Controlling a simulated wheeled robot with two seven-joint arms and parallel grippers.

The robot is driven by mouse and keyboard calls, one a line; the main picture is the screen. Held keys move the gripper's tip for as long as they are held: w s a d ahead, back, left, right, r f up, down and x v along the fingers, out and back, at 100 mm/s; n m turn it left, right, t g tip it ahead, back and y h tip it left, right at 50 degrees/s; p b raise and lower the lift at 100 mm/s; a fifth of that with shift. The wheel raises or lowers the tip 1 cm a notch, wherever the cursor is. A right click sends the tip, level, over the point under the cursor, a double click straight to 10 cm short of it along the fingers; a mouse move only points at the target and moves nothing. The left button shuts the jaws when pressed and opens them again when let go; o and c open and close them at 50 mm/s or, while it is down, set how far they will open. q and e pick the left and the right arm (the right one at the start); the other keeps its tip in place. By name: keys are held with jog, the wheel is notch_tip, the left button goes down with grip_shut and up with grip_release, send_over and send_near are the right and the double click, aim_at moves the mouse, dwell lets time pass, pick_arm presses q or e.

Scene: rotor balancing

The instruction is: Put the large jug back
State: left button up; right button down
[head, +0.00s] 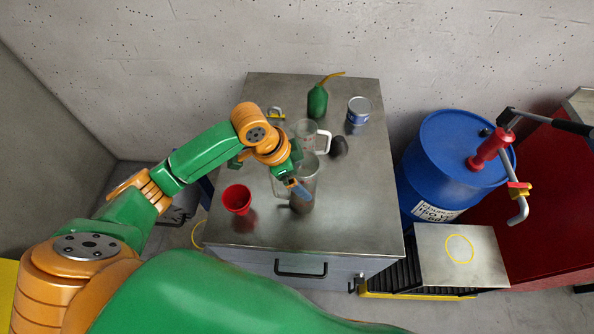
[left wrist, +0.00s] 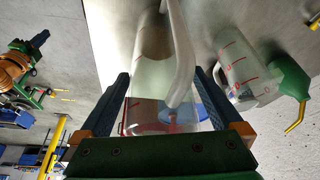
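Contact between fingers and body is unclear. The far finger is hidden in the head view. My right gripper is out of view.
A smaller clear jug (head: 308,132) stands just behind, near a dark rounded object (head: 339,147). The table's front right is clear.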

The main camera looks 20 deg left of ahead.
pick_arm(q)
jog(key=b+v, duration=0.1)
jog(key=v, duration=1.1)
